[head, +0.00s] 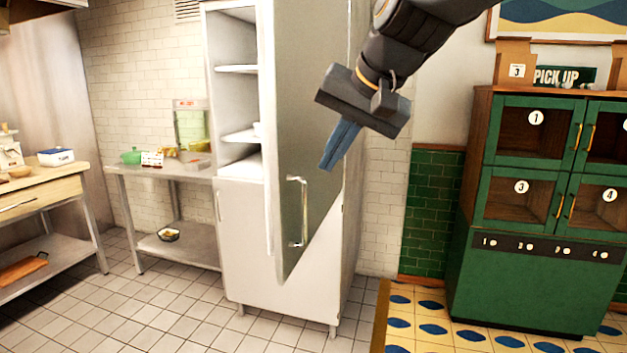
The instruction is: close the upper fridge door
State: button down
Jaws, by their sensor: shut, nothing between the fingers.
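The fridge (275,260) is a tall white cabinet in the middle of the head view. Its upper door (305,110) stands open, swung out toward me, with a metal bar handle (303,212) low on its face. White shelves (238,69) show in the open upper compartment to the left of the door. The lower door is shut, with a small handle at its left. My gripper (328,166) is shut and empty. It points down and left, in front of the door in the picture, above and right of the handle. I cannot tell whether it touches the door.
A metal table (160,171) with a green pot (132,156) and a juice dispenser (190,125) stands left of the fridge. A wooden-topped counter (40,195) is at far left. A green pick-up cabinet (520,270) stands at right. The tiled floor in front is clear.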

send_near(287, 201)
notch_tip(287, 201, down, 3)
jog(key=d, duration=0.3)
jog(key=shift+w+a+f+p, duration=0.1)
jog(key=shift+w+a+p, duration=0.3)
jog(key=shift+a, duration=0.35)
jog(key=shift+w+a+p, duration=0.2)
jog(key=shift+a+p, duration=0.25)
jog(key=shift+a, duration=0.3)
jog(key=shift+w+a+f+p, duration=0.1)
jog(key=shift+w+a+p, duration=0.3)
jog(key=shift+a, duration=0.35)
